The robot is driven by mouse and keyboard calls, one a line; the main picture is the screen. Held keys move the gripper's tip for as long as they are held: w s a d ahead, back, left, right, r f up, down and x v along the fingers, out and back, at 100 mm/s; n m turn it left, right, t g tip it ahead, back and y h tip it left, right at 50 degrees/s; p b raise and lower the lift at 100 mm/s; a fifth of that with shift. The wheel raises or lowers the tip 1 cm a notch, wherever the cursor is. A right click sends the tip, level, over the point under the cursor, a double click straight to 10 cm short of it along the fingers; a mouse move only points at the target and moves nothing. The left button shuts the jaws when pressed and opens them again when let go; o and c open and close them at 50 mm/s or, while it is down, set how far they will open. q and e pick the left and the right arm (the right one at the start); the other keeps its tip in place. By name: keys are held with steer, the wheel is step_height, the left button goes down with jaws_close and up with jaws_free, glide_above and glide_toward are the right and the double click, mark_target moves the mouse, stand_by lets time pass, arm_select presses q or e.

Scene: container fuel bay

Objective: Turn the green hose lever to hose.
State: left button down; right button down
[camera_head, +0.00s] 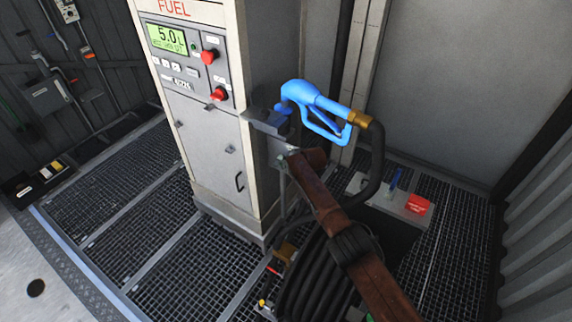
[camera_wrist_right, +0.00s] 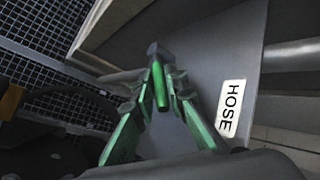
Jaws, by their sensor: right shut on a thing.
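The green hose lever (camera_wrist_right: 160,86) shows in the right wrist view as a short green bar with a dark grey head. My right gripper (camera_wrist_right: 163,98) has its green fingers closed on both sides of it. A white HOSE label (camera_wrist_right: 231,108) is on the grey plate to the right of the lever, a small gap away from the fingers. I cannot make out the lever or my right gripper's fingers in the head view. My left gripper is in neither view.
A white fuel dispenser (camera_head: 205,130) reads 5.0 L. A blue nozzle (camera_head: 318,108) rests on its right side, its black hose (camera_head: 376,165) curving down. A coiled black hose (camera_head: 315,285) lies low, near a pale box with a red label (camera_head: 418,205). Grated floor (camera_head: 140,160) lies left.

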steer(key=c, duration=1.9)
jaws_free()
steer(key=shift+r, duration=0.1)
steer(key=shift+s+d+r, duration=0.1)
steer(key=shift+s+r, duration=0.2)
steer(key=shift+s, duration=0.05)
steer(key=v, duration=0.6)
steer(key=shift+d+r, duration=0.2)
steer(key=shift+s, duration=0.1)
steer(key=shift+c, duration=0.2)
